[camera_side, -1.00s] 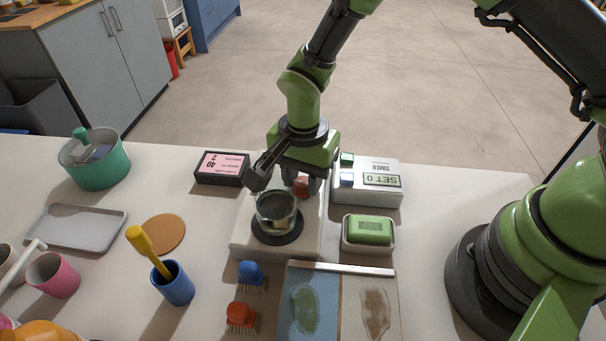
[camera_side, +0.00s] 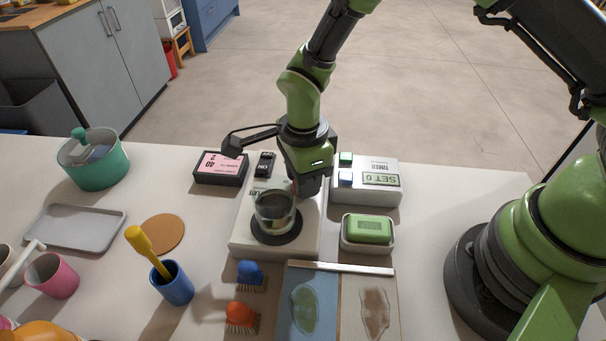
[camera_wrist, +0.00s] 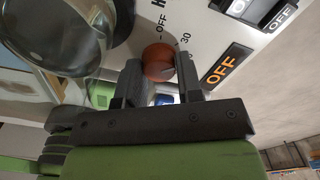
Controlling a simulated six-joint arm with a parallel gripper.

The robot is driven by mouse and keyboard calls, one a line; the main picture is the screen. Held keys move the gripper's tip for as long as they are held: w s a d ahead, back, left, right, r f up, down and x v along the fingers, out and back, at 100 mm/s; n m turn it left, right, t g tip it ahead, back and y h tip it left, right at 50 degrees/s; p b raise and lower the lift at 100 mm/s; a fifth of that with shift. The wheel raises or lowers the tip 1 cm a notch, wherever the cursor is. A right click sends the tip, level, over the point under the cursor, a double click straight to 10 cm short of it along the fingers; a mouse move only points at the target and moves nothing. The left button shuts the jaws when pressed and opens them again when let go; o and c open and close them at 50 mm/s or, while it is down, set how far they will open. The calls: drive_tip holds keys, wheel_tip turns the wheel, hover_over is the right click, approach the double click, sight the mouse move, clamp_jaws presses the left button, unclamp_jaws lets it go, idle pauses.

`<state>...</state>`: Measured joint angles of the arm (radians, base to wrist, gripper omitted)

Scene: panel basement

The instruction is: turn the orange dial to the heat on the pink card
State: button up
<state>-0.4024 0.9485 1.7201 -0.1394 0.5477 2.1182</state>
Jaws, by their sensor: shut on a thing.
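In the side view my gripper (camera_side: 308,190) is low over the plate's right part and mostly hides the dial.
A glass beaker (camera_side: 275,207) stands on the round heating pad, close left of my gripper. A black rocker switch (camera_side: 265,164) is at the plate's back. A timer box (camera_side: 367,192) and a green soap in a dish (camera_side: 369,231) stand right. An orange "OFF" display (camera_wrist: 227,66) shows.

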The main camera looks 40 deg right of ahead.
drive_tip(key=shift+m, duration=0.3)
drive_tip(key=o, duration=0.9)
wheel_tip(320, 180, up, 10)
idle(0.4)
